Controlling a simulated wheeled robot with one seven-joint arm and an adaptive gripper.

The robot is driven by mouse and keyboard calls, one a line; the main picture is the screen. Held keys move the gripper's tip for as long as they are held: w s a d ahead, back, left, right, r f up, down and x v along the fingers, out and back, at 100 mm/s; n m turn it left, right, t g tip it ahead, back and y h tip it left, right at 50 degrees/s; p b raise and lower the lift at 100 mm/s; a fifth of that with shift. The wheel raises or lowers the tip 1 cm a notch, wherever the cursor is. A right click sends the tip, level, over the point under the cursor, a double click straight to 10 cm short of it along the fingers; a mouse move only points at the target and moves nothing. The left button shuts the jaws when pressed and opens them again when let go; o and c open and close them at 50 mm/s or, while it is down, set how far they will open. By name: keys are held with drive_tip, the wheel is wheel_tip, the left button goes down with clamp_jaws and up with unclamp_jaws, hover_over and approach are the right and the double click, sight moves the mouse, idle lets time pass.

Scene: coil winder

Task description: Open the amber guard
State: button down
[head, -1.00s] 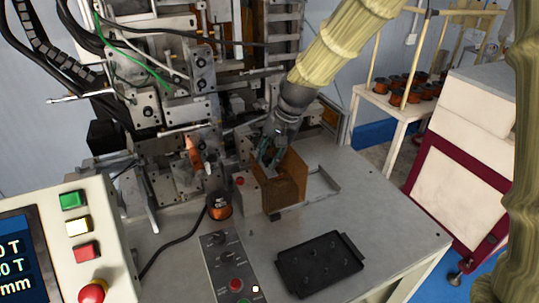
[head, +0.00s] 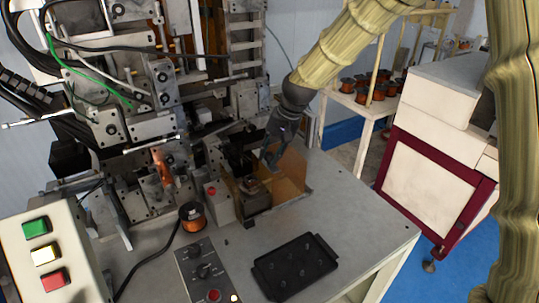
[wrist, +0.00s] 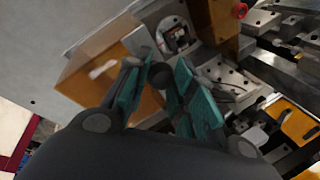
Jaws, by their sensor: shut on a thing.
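The amber guard (head: 291,176) is a see-through orange panel on the machine table, right of the winder's front fixture (head: 255,199). The fixture stands uncovered on its left side. In the wrist view the guard (wrist: 104,78) fills the left side. My gripper (head: 268,160) is at the guard's upper left, reaching down from the upper right. In the wrist view my gripper (wrist: 168,76) has its teal-padded fingers closed around a dark round knob (wrist: 188,71) by the guard's edge. The fingers partly hide where the knob joins the guard.
A black tray (head: 296,268) lies on the table in front. A copper spool (head: 192,216) and a small box with a red button (head: 218,199) stand left of the fixture. A control panel (head: 205,272) is at the front. The table is clear to the guard's right.

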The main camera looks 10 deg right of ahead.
drive_tip(key=shift+w+d, duration=0.1)
drive_tip(key=shift+d, duration=0.3)
drive_tip(key=c, duration=1.2)
unclamp_jaws()
drive_tip(key=shift+o, duration=0.2)
drive_tip(key=v, duration=1.2)
drive_tip(key=shift+d+f, duration=0.1)
